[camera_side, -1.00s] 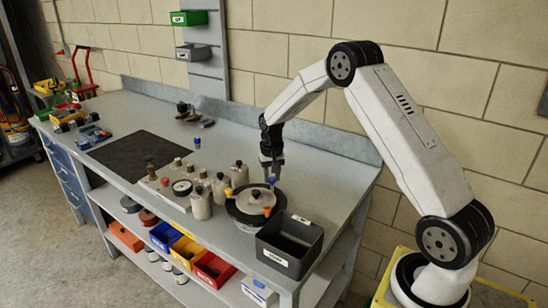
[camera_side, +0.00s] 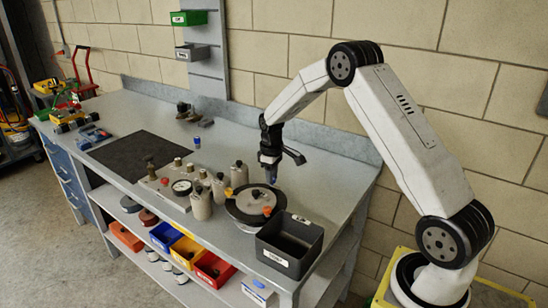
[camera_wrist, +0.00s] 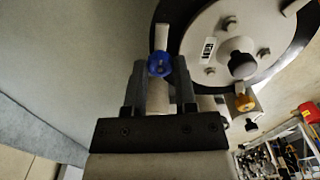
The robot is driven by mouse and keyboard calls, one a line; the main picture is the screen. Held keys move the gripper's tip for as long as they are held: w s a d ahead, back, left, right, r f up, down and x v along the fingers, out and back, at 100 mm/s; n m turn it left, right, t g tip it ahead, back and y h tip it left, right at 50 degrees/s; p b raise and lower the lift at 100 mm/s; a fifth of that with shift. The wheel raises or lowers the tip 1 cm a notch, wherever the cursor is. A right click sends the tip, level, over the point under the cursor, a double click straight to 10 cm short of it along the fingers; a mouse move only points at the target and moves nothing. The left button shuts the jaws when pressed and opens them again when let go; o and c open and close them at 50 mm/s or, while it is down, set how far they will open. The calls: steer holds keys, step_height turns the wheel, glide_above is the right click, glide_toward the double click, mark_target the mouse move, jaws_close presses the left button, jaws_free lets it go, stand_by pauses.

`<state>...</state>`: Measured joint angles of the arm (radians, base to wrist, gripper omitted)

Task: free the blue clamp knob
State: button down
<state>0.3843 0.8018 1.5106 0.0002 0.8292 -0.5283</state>
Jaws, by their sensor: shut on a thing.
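The blue clamp knob (camera_wrist: 159,65) shows in the wrist view between my fingertips, with a pale rod beyond it, at the edge of the round pot's lid (camera_wrist: 212,40). My gripper (camera_wrist: 159,78) is shut on this knob. In the side view my gripper (camera_side: 270,178) points straight down at the back rim of the round pot (camera_side: 240,212); there the fingers largely hide the blue knob. A yellow clamp knob (camera_wrist: 245,102) sits at another place on the rim. An orange knob (camera_side: 267,211) shows at the pot's front.
An open dark bin (camera_side: 289,246) stands right in front of the pot. Pale canisters (camera_side: 201,203) and a plate with a gauge (camera_side: 181,187) stand to its left. A black mat (camera_side: 130,156) lies farther left. The bench behind the pot is clear.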

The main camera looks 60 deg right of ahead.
steer(key=shift+n, duration=0.4)
steer(key=shift+c, duration=2)
jaws_free()
steer(key=shift+r, duration=0.15)
steer(key=shift+r, duration=3.8)
